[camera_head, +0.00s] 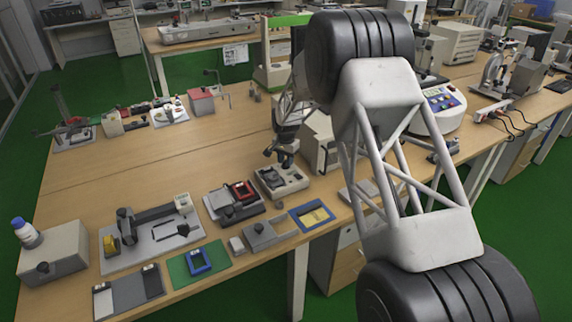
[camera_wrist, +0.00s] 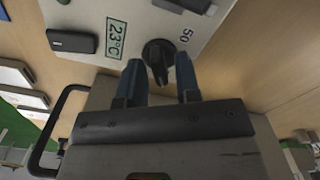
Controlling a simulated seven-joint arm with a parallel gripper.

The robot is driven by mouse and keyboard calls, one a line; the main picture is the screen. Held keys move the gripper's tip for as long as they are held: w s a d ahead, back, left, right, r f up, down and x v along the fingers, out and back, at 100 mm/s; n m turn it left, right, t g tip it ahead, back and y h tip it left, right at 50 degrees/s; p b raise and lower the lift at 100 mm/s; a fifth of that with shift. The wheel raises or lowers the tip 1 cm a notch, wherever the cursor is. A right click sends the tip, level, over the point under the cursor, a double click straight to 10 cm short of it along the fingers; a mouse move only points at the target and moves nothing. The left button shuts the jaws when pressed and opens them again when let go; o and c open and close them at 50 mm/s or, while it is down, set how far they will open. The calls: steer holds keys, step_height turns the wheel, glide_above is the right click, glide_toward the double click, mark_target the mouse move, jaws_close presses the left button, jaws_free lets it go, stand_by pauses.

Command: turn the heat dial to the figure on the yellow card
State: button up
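The heat dial (camera_wrist: 158,54) is a black round knob with a pointer ridge, on a light panel (camera_wrist: 115,12) in the wrist view. A "50" is printed beside it, and a greenish display (camera_wrist: 116,38) reads 23°C. My gripper (camera_wrist: 159,66) is open, with its two blue-grey fingertips on either side of the dial and a gap showing at each. Whether they are down at its height I cannot tell. In the head view my gripper (camera_head: 281,157) is over a light grey unit (camera_head: 292,186). I cannot make out a yellow card with a figure in either view.
In the head view a blue frame with a yellow inside (camera_head: 313,216) lies right of the unit, near the table edge. A black device with a red frame (camera_head: 235,200) stands to its left. A white box (camera_head: 320,148) stands close right of my gripper.

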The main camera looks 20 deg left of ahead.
jaws_close()
